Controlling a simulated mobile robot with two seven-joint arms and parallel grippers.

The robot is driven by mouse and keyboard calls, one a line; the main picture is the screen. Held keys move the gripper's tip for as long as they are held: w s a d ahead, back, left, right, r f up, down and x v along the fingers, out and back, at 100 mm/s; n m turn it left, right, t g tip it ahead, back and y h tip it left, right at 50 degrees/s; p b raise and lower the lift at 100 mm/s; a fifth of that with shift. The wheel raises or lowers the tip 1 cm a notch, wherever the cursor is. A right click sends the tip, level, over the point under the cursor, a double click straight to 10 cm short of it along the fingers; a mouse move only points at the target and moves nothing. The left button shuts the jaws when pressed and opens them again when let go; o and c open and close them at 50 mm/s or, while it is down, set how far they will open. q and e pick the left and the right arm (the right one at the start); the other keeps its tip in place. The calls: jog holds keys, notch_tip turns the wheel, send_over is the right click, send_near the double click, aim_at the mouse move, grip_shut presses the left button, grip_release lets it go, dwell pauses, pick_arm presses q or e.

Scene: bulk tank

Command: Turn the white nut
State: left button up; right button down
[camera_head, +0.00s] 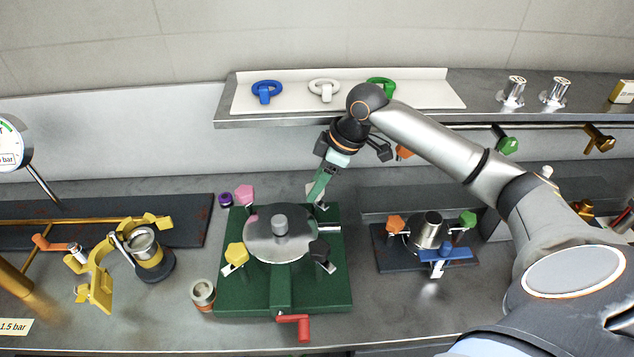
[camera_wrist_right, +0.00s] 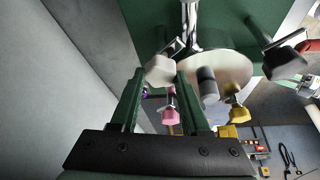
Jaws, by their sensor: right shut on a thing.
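The white nut (camera_wrist_right: 160,70) sits at the rim of a round metal lid (camera_head: 265,237) on a green base (camera_head: 335,293). In the wrist view it is between the fingertips of my right gripper (camera_wrist_right: 161,80), which is shut on it. In the head view my right gripper (camera_head: 316,194) reaches down from above to the lid's back right, and its fingers hide most of the nut. My left gripper is not in view.
Pink (camera_head: 244,194), yellow (camera_head: 237,254) and black (camera_head: 320,251) nuts stand around the same lid. A red handle (camera_head: 296,325) sticks out in front. A smaller fitting (camera_head: 432,232) stands to the right. A shelf (camera_head: 482,97) runs above with blue, white and green rings.

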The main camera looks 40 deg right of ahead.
dwell(0.3)
jog(key=shift+c, duration=1.9)
grip_release()
